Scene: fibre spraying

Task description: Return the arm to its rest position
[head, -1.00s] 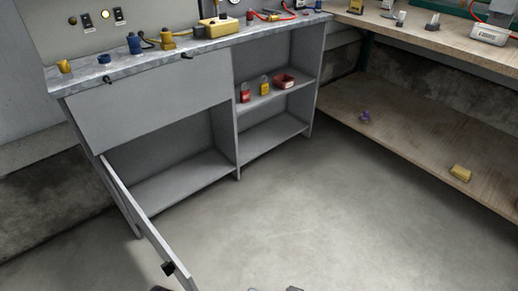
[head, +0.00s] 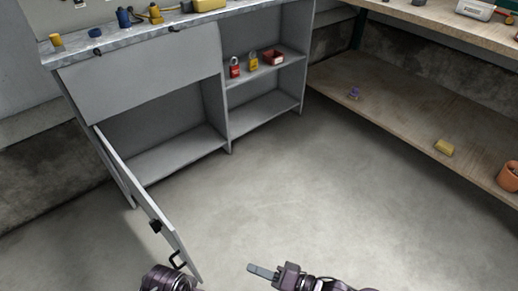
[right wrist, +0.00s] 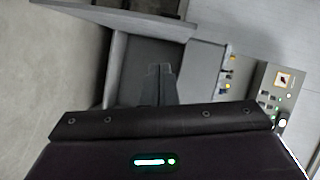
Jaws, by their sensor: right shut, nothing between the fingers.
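My right gripper (head: 262,271) shows at the bottom middle of the head view, shut and empty, its fingertips pointing left over the bare floor. In the right wrist view its closed dark fingers (right wrist: 159,82) stick out past my wrist housing. Part of my left arm shows at the bottom edge of the head view, near the open cabinet door (head: 140,200). The left fingers cannot be made out.
The grey cabinet (head: 140,85) stands at the back left, its door swung out toward me. A red padlock (head: 235,70), a yellow padlock (head: 253,63) and a red box (head: 272,57) sit on its shelf. A wooden bench (head: 400,125) is at the right. The middle floor is clear.

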